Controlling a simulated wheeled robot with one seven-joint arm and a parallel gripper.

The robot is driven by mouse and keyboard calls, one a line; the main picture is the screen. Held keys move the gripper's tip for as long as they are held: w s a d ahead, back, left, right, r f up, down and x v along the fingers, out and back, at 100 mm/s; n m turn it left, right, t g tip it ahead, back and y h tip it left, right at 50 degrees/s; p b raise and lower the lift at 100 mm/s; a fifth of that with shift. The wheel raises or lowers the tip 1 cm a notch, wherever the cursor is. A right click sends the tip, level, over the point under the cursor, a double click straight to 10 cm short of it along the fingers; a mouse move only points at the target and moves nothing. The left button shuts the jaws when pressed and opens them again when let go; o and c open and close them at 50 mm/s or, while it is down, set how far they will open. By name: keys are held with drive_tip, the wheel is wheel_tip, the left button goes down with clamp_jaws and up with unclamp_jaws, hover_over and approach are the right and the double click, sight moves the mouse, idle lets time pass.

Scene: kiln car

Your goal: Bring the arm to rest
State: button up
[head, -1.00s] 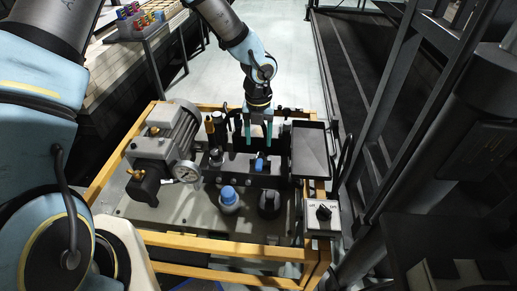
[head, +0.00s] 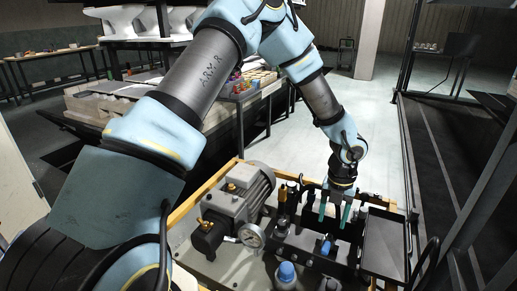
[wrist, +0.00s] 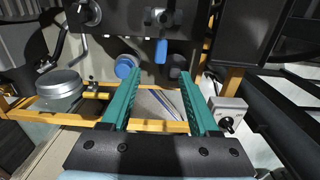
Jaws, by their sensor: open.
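My gripper (head: 333,217) hangs fingers-down over the back part of the yellow-framed cart (head: 205,187). Its two teal fingers are apart, with nothing between them. In the wrist view my gripper (wrist: 161,76) also shows open and empty. A blue-handled part (head: 326,247) stands on the cart in front of the fingers; it shows beyond the fingertips in the wrist view (wrist: 161,50). Whether the fingers touch anything on the cart cannot be told. My arm reaches from the left over the cart, bent at the elbow.
The cart carries a motor pump (head: 240,190) with a round gauge (head: 251,235), a blue-capped bottle (head: 286,272) and a black tray (head: 386,240). A switch box (wrist: 229,112) sits on its edge. A brick-laden table stands behind left. Pale floor (head: 370,120) beyond is clear.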

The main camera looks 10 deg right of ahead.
drive_tip(key=w+a+r+n, duration=0.3)
drive_tip(key=a+r+n, duration=0.1)
drive_tip(key=a+n, duration=0.25)
drive_tip(key=w+a+r+n+p, duration=0.1)
drive_tip(key=w+a+r+n, duration=0.2)
drive_tip(key=a+n, duration=0.35)
drive_tip(key=w+a+r+n, duration=0.35)
drive_tip(key=a+n, duration=0.25)
drive_tip(key=a, duration=0.2)
drive_tip(key=s+a+r+n, duration=0.2)
drive_tip(key=a+r+n, duration=0.2)
drive_tip(key=a+n, duration=0.5)
drive_tip(key=s+a+r+n+t+p, duration=0.1)
drive_tip(key=s+a+r+n, duration=0.2)
drive_tip(key=a+n, duration=0.7)
drive_tip(key=shift+r+n+t, duration=0.3)
drive_tip(key=shift+r+n, duration=0.6)
drive_tip(key=shift+n, duration=1.6)
